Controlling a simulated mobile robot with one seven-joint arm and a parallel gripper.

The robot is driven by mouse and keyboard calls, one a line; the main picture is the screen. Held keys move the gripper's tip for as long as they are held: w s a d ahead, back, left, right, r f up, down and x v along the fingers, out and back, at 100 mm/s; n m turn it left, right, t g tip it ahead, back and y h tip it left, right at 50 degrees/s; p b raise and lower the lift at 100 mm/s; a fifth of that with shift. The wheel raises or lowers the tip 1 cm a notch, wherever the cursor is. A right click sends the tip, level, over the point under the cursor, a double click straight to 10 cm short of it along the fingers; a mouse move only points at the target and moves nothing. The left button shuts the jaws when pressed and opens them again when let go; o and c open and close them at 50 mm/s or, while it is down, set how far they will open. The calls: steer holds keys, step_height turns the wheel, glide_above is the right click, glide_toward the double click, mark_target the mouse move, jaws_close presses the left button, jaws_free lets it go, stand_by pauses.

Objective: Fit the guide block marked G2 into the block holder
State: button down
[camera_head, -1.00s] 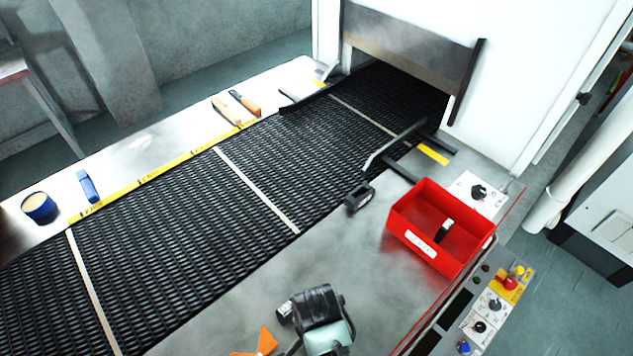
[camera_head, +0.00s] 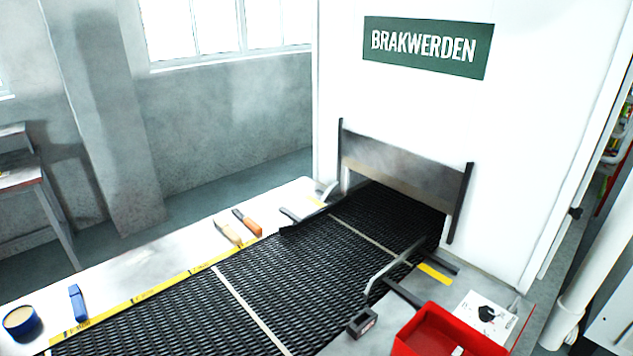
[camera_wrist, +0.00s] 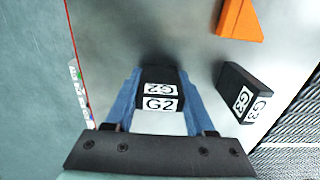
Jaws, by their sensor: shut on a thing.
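In the wrist view my gripper (camera_wrist: 159,78) is shut on the dark guide block marked G2 (camera_wrist: 160,90), with blue fingers along both sides of it. The white G2 labels face the camera. A dark shadow lies at its far end; I cannot tell whether the block touches the steel surface. A dark block marked G3 (camera_wrist: 238,92) lies to the right, apart from the gripper. In the head view a small dark piece with a pale mark (camera_head: 362,322) sits at the belt's near edge; I cannot tell whether it is the block holder. My gripper is outside the head view.
A red bin (camera_head: 425,330) stands right of the mesh belt (camera_head: 330,245). A metal guide rail (camera_head: 392,262) angles over the belt near the machine opening. An orange object (camera_wrist: 240,18) lies beyond G3. Two handled tools (camera_head: 235,228) and a blue tin (camera_head: 20,322) sit on the far ledge.

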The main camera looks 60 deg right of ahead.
steer(key=shift+r+b, duration=0.7)
steer(key=shift+r, duration=4.35)
